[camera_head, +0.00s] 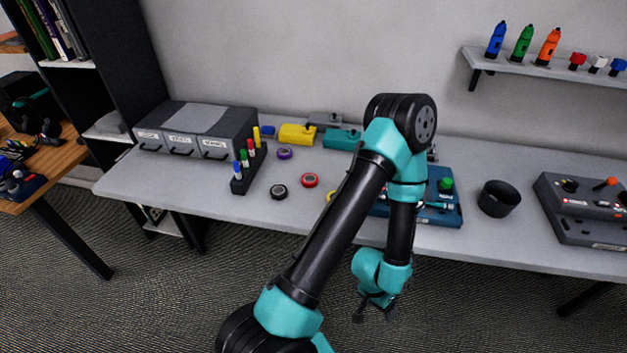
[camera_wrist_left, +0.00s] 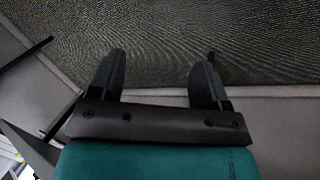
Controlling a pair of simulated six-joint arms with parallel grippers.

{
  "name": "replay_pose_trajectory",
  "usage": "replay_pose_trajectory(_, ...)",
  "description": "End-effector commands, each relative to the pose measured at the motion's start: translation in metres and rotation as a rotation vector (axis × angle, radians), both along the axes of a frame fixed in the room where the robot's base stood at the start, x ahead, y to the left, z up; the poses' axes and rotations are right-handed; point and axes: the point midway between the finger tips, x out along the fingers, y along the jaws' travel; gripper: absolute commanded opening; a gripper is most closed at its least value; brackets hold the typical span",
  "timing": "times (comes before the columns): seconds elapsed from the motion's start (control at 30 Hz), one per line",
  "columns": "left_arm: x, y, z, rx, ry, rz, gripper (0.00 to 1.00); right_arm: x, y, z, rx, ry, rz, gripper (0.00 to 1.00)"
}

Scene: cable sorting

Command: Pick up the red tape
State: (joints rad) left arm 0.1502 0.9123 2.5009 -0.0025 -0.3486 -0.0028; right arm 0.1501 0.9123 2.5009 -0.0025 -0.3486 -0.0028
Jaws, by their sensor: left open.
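The red tape (camera_head: 310,180) is a small red roll with a dark centre, lying flat on the grey table, left of my left arm. My left gripper (camera_head: 375,317) hangs low in front of the table's front edge, right of the tape and well apart from it. In the left wrist view its two dark fingers (camera_wrist_left: 160,75) stand apart with nothing between them. The wrist view shows carpet and a table edge, not the tape. My right gripper is in neither view.
A black tape (camera_head: 279,192), a purple tape (camera_head: 284,154) and a partly hidden yellow tape (camera_head: 331,196) lie near the red one. A marker rack (camera_head: 240,182) and a drawer unit (camera_head: 195,130) stand left. A black cup (camera_head: 498,199) and a blue device (camera_head: 440,208) stand right.

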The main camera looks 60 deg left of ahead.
Motion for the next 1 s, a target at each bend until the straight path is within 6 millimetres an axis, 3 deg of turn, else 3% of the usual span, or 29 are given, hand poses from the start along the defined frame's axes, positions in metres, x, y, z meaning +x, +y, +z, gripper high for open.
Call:
replay_pose_trajectory(0.47, 0.0, 0.0, 0.0, 0.0, 0.0, 0.0, 0.7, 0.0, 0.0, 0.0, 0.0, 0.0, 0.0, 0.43)
replay_pose_trajectory(0.67, 0.0, 0.0, 0.0, 0.0, 0.0, 0.0, 0.86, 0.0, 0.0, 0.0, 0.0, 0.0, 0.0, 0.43)
replay_pose_trajectory(1.0, 0.0031, 0.0003, 0.0056, -0.002, 0.0, -0.016, 0.87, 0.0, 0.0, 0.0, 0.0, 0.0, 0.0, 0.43)
